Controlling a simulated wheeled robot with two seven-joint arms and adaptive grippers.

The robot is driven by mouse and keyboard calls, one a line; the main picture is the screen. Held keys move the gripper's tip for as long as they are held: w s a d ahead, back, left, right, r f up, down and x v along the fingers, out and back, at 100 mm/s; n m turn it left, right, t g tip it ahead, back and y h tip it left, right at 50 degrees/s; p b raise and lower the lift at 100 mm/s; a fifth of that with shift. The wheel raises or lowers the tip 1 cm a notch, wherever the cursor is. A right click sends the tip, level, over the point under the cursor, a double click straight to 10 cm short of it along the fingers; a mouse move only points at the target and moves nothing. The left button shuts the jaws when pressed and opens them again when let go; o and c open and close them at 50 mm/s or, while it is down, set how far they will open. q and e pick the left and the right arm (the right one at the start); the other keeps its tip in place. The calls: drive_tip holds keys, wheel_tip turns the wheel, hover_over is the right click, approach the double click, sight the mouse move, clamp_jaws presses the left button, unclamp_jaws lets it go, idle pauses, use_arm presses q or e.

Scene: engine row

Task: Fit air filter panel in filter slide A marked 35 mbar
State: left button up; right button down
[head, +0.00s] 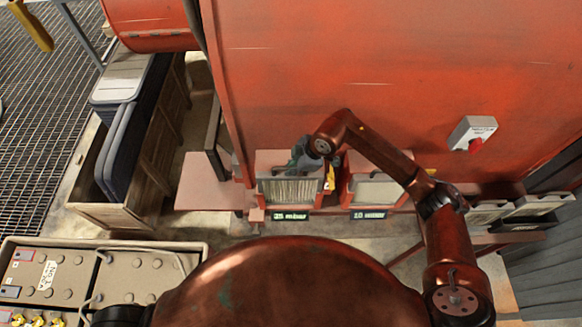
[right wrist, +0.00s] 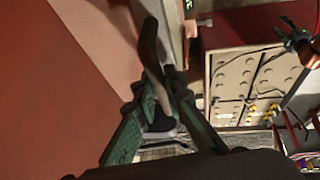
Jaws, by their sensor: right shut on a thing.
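The filter slide marked 35 mbar, with its dark label (head: 290,216), is low on the red engine housing. A pale pleated air filter panel (head: 291,191) sits in its opening, the top partly covered by my right gripper (head: 301,160). That gripper's green fingers (right wrist: 158,98) are closed around a dark, curved, handle-like piece (right wrist: 150,52) in the right wrist view. What the piece joins to is hidden. A second slide (head: 378,191), with a label that seems to read 10 mbar, is to the right, also showing pale pleats.
The red housing (head: 400,80) rises close behind my right arm. A pink plate (head: 205,185) juts out left of the slides. A wooden crate (head: 110,215) holds dark panels. A battery tray (head: 105,242) stands at lower left. More pale panels (head: 490,212) lie at right.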

drive_tip(key=shift+f+b, duration=0.5)
drive_tip(key=shift+f, duration=0.5)
drive_tip(key=c, duration=1.9)
unclamp_jaws()
drive_tip(key=shift+c, duration=0.2)
drive_tip(key=v, duration=1.2)
